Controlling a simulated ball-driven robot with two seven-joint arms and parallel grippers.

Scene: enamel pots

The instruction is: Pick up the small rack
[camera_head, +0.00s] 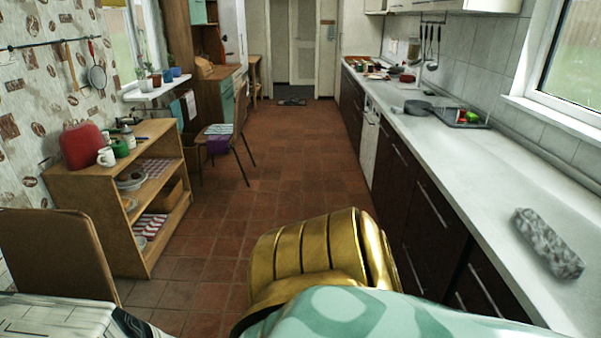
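A small dark rack-like tray (460,118) rests on the white counter (440,160) on the right, near the window. It holds a red item (473,117) and a green item (462,115), both small in the picture. I cannot tell for sure whether this is the small rack of the task. Neither of my grippers can be made out. A gold ribbed shape and a mint patterned surface fill the bottom middle, close to the camera, and hide the floor there.
A dark pan (417,107) sits left of the tray. A grey mottled block (548,243) lies on the near counter. A wooden shelf (140,195) with a red container (82,146) stands left. A chair (224,145) stands farther back. The tiled floor (285,150) is clear mid-room.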

